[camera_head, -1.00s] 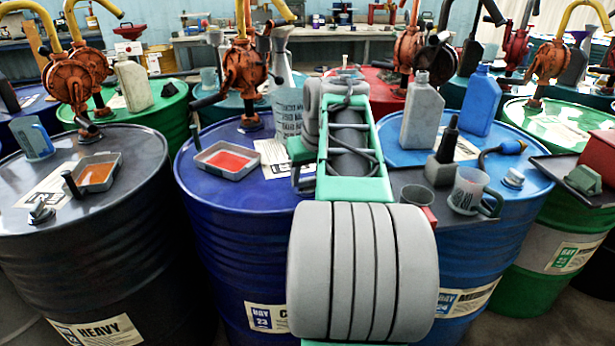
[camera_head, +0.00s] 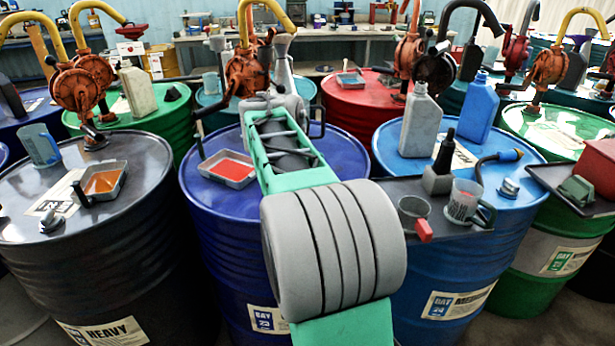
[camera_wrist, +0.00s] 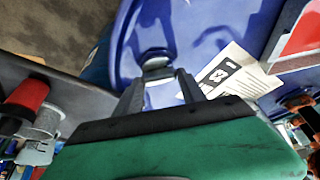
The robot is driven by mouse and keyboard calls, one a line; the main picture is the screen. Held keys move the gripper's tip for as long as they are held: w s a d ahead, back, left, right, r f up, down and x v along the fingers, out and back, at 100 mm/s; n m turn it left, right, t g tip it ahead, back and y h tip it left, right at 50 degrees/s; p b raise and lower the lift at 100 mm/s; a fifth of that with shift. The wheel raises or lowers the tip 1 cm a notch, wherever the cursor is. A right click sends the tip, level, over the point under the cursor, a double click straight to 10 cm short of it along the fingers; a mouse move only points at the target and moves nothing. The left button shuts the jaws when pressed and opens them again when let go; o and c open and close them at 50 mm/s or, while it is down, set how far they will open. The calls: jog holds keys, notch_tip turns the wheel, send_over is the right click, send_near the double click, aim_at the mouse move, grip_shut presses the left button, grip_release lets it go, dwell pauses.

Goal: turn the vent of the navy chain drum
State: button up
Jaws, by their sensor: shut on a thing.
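The navy drum (camera_head: 218,250) stands at centre in the head view, with a bay 23 label (camera_head: 268,318) low on its side. My arm reaches over its lid and hides the vent and my gripper there. In the wrist view the blue lid (camera_wrist: 205,25) fills the upper middle. The small grey vent (camera_wrist: 156,61) sits near the lid's rim. My gripper (camera_wrist: 158,80) comes down at it, its two dark fingers on either side of it and shut on it. The fingers partly hide the vent, so its turn angle is hard to tell.
A tray of red liquid (camera_head: 228,180) and a paper sheet (camera_wrist: 238,72) lie on the navy lid. A shelf at right holds a grey cup (camera_head: 413,212) with a red handle and a clear jug (camera_head: 464,200). Pump pipes rise behind; other drums stand close on both sides.

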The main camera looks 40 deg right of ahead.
jog(key=m+g+p, duration=0.1)
jog(key=m, duration=0.1)
jog(key=m+p, duration=0.2)
jog(key=shift+w+r+g, duration=0.1)
jog(key=shift+r+g, duration=0.1)
jog(key=shift+g, duration=0.2)
jog(key=shift+f+m+g+p, duration=0.15)
jog(key=shift+m+g+p, duration=0.15)
jog(key=shift+m+p, duration=0.65)
jog(key=shift+m, duration=0.25)
jog(key=o, duration=1.4)
jog(key=shift+c, duration=0.2)
jog(key=p+v, duration=0.2)
jog(key=v, duration=0.5)
jog(key=shift+r+p, duration=0.35)
